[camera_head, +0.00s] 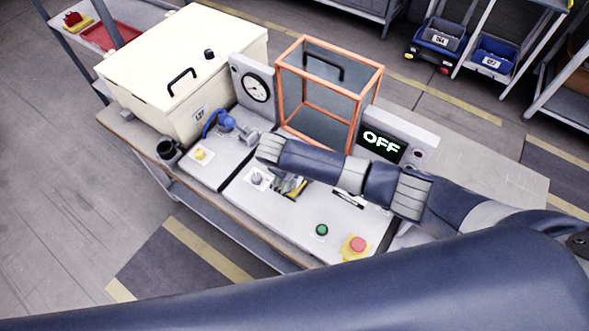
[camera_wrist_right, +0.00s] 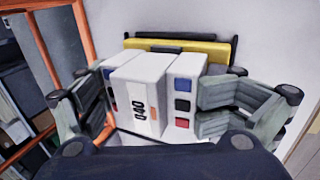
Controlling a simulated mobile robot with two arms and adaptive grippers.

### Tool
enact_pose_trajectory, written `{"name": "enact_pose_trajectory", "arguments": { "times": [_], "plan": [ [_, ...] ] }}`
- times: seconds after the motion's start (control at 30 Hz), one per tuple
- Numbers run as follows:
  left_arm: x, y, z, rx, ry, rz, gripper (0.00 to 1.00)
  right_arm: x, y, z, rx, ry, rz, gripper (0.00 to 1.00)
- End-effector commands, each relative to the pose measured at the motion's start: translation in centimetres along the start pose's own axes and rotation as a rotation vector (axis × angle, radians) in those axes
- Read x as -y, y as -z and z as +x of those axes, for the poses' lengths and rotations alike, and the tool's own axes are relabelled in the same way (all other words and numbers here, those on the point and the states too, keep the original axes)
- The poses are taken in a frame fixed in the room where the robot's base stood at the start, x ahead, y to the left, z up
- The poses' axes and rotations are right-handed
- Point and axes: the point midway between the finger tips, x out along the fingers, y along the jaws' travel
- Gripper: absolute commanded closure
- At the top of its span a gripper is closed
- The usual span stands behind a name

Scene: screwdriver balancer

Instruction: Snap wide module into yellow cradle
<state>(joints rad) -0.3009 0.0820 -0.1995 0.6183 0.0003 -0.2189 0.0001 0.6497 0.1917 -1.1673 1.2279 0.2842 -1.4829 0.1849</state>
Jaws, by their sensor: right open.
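The wide module (camera_wrist_right: 140,92) is a white block marked 040, with blue, black and red squares down its side faces. It shows in the right wrist view between the fingers of my right gripper (camera_wrist_right: 160,112), which is open, one finger on each side. The yellow cradle (camera_wrist_right: 190,52), with dark edges, is just behind the module; I cannot tell whether they touch. In the head view my right gripper (camera_head: 290,187) points down at the bench panel, and my wrist hides most of the module and cradle. My left gripper is not in view.
An orange-framed clear box (camera_head: 328,95) stands behind the gripper, beside a round gauge (camera_head: 256,88). An OFF display (camera_head: 383,144) is to the right. A green button (camera_head: 321,230) and red stop button (camera_head: 357,244) sit toward the front. A cream case (camera_head: 185,70) occupies the left.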

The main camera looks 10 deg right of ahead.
Motion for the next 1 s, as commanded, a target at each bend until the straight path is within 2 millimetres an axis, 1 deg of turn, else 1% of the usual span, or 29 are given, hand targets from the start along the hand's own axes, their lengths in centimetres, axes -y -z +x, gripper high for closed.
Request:
{"name": "enact_pose_trajectory", "arguments": {
  "times": [0.03,0.17,0.27,0.6,0.73,0.83,1.0],
  "plan": [
    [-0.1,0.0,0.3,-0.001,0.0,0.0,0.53,-0.4,-0.8,1.0,0.014,-0.015,0.009,0.0],
    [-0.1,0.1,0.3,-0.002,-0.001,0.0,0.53,-0.3,-0.8,-0.6,0.008,-0.015,0.01,0.0],
    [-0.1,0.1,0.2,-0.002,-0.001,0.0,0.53,-0.3,-0.8,-2.4,0.003,-0.016,0.011,0.0],
    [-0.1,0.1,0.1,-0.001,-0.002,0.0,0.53,0.5,-0.9,-9.4,-0.012,-0.014,0.007,0.0],
    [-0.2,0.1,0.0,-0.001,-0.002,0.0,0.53,0.7,-1.0,-11.5,-0.014,-0.014,0.006,0.0],
    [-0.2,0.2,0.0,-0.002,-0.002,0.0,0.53,0.8,-1.1,-12.6,-0.014,-0.015,0.006,0.0],
    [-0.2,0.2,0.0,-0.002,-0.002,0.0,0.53,0.8,-1.2,-13.4,-0.014,-0.015,0.006,0.0]
  ]
}}
